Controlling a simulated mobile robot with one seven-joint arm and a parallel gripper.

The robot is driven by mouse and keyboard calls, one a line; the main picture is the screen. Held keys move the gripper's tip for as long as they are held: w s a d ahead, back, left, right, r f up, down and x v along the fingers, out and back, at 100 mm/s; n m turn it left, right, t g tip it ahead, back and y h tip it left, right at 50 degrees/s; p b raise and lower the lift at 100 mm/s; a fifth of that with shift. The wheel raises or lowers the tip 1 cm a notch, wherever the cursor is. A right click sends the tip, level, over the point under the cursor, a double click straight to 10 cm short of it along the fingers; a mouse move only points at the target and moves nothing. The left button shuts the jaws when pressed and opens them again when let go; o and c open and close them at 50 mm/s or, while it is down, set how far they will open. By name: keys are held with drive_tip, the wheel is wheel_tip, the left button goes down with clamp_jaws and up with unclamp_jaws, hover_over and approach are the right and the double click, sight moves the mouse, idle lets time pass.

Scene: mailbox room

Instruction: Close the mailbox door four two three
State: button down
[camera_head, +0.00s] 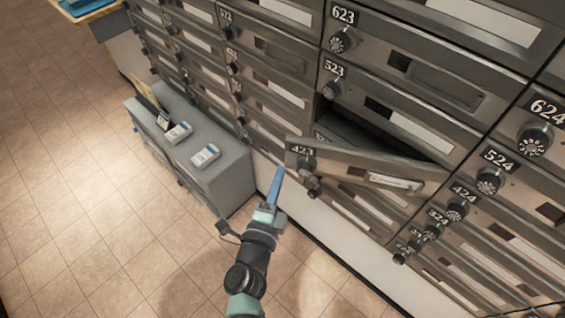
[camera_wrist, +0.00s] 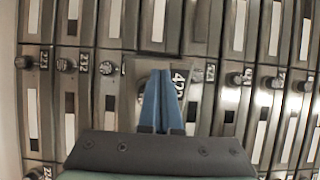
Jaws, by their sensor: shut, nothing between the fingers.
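Mailbox door 423 (camera_head: 345,172) is a grey metal door with a dial knob and a white label slot. In the head view it stands ajar, its numbered left end swung out from the wall and a dark gap above it. My gripper (camera_head: 279,171) has its blue fingers together and empty, pointing up just left of the door's left end. In the wrist view my gripper (camera_wrist: 161,74) is in front of door 423 (camera_wrist: 194,78), hiding part of it and its knob. I cannot tell whether the fingertips touch the door.
Door 523 (camera_head: 400,95) above and the column with door 424 (camera_head: 455,205) to the right look shut. A grey low cabinet (camera_head: 225,180) with small boxes on top stands left of my arm. The tiled floor (camera_head: 80,220) is clear.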

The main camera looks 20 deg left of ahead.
sight(286, 155)
drive_tip(key=shift+w+a, duration=0.2)
drive_tip(key=shift+w, duration=1.5)
drive_tip(key=shift+w, duration=0.1)
drive_tip(key=shift+w+a, duration=0.1)
drive_tip(key=shift+w, duration=0.1)
drive_tip(key=w+m+h+b, duration=0.3)
drive_tip(key=w+h+b, duration=0.1)
drive_tip(key=w, duration=0.8)
drive_tip(key=shift+w+a+h+b, duration=0.2)
drive_tip(key=shift+w+h+b, duration=0.2)
drive_tip(key=shift+b, duration=0.1)
drive_tip(key=shift+s, duration=0.15)
